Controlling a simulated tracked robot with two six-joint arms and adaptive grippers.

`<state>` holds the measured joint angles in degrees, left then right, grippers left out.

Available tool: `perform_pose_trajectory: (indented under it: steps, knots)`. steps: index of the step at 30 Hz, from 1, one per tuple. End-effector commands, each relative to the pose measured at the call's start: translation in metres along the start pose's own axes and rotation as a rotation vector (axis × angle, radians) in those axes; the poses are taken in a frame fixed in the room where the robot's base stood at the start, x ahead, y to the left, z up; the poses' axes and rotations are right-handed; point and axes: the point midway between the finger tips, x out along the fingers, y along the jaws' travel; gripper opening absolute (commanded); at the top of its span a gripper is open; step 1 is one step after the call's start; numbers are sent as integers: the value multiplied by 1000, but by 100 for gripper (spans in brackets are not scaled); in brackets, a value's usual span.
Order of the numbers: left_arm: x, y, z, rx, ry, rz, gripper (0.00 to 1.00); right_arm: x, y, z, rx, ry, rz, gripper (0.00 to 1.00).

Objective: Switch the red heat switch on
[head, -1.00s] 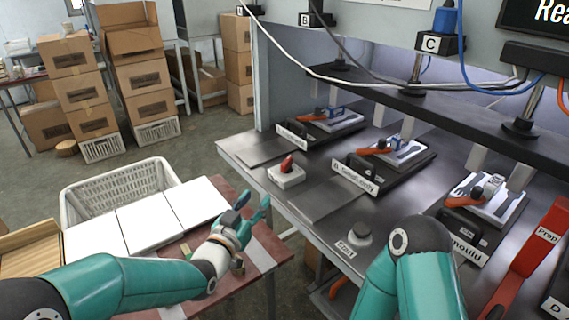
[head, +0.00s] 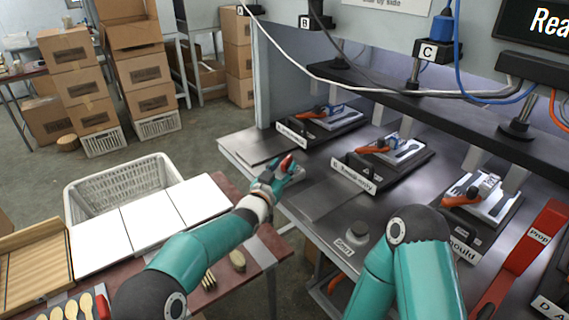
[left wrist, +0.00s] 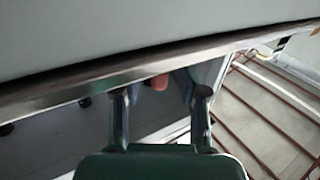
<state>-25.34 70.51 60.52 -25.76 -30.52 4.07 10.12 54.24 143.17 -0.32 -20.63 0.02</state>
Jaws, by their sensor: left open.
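The red heat switch (head: 287,162) sits on its pale box at the left part of the steel bench. In the head view my left gripper (head: 276,174) is at the switch, its open fingers reaching to either side of the red lever and hiding most of the box. In the left wrist view a reddish piece (left wrist: 159,83) shows between the two open fingertips (left wrist: 161,97); it is probably the lever. I cannot tell whether the fingers touch it, or which way it is set. My right arm comes in at the bottom right, with its gripper out of view.
A press station (head: 368,168) with an orange handle stands right of the switch, and a grey start button (head: 357,233) lies nearer.

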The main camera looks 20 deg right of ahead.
Motion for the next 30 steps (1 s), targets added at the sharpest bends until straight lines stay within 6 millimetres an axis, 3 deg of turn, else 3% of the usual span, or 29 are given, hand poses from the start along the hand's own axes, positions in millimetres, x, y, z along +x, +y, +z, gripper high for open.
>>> perform_pose_trajectory:
  steps: [7,18,26,30]
  knots:
    - [14,1,0,0,-1,0,43,-4,-1,0,0,0,0,40]
    - [16,0,0,0,0,0,43,-4,-1,0,0,0,0,40]
    - [16,0,0,0,0,-1,1,-4,-1,0,0,0,0,40]
    - [16,0,0,0,0,-1,0,-4,-1,0,0,0,0,40]
